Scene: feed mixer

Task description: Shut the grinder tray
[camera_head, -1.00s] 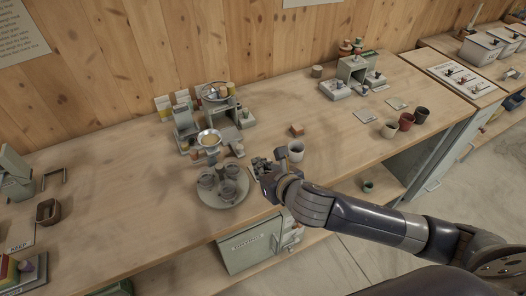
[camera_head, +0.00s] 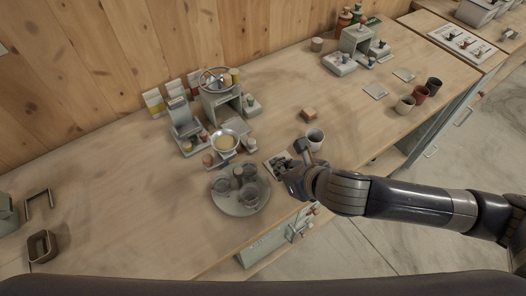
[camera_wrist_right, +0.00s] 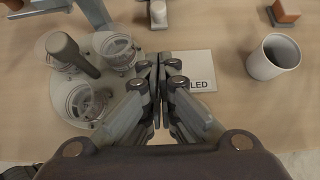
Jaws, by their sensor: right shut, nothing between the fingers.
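The grinder appears to be the grey-green machine (camera_head: 220,98) with a round hopper on top, at the middle back of the bench. A pale metal bowl (camera_head: 227,141) with yellowish contents sits low in front of it. I cannot clearly make out the grinder tray or how far out it is. My right gripper (camera_head: 284,167) is shut and empty, in front and to the right of the machine, above the bench. In the wrist view its fingers (camera_wrist_right: 160,65) are together over a white card (camera_wrist_right: 188,68). My left gripper is not in view.
A round plate with clear cups (camera_head: 241,206) stands left of my right gripper. The bench on the left is mostly clear.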

